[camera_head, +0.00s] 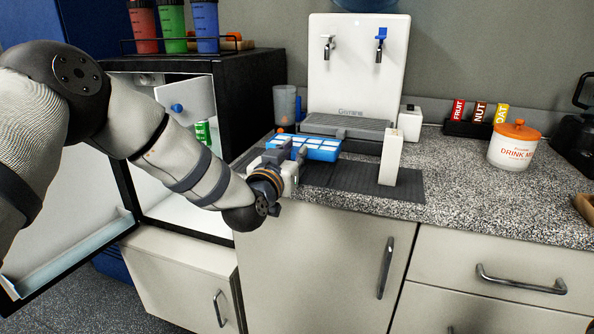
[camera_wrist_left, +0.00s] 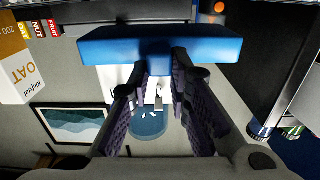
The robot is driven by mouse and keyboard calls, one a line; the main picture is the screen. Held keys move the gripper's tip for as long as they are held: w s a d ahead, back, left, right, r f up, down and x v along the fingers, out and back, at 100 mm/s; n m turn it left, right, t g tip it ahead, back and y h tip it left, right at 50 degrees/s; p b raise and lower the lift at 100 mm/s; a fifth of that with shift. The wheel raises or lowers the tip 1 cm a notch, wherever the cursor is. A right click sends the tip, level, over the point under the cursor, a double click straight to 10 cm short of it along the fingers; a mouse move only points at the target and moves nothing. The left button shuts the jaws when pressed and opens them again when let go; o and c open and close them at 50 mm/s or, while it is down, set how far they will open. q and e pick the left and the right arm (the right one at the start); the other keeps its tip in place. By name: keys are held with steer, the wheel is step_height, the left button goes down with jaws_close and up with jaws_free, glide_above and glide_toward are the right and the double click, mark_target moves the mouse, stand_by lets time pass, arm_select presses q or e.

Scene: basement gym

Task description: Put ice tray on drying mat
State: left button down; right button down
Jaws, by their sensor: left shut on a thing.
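The blue ice tray (camera_head: 322,153) with pale cells is at the counter's left part, over the far left part of the dark drying mat (camera_head: 408,188). My left gripper (camera_head: 284,151) is shut on the tray's near side. In the left wrist view, the fingers (camera_wrist_left: 159,64) close on a blue tab of the tray (camera_wrist_left: 200,47). The tray looks about level. I cannot tell whether it touches the mat or hangs just above it. My right gripper is not in view.
A white carton (camera_head: 390,158) stands on the mat, right of the tray. The water dispenser (camera_head: 357,75) and a clear cup (camera_head: 285,106) are behind. The open mini fridge (camera_head: 185,150) is at left.

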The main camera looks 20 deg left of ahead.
arm_select(q)
steer(key=f, duration=0.3)
steer(key=shift+w+d+f, duration=0.1)
steer(key=shift+w+f, duration=0.15)
steer(key=shift+f, duration=0.05)
steer(key=shift+r, duration=0.15)
steer(key=c, duration=1.5)
jaws_free()
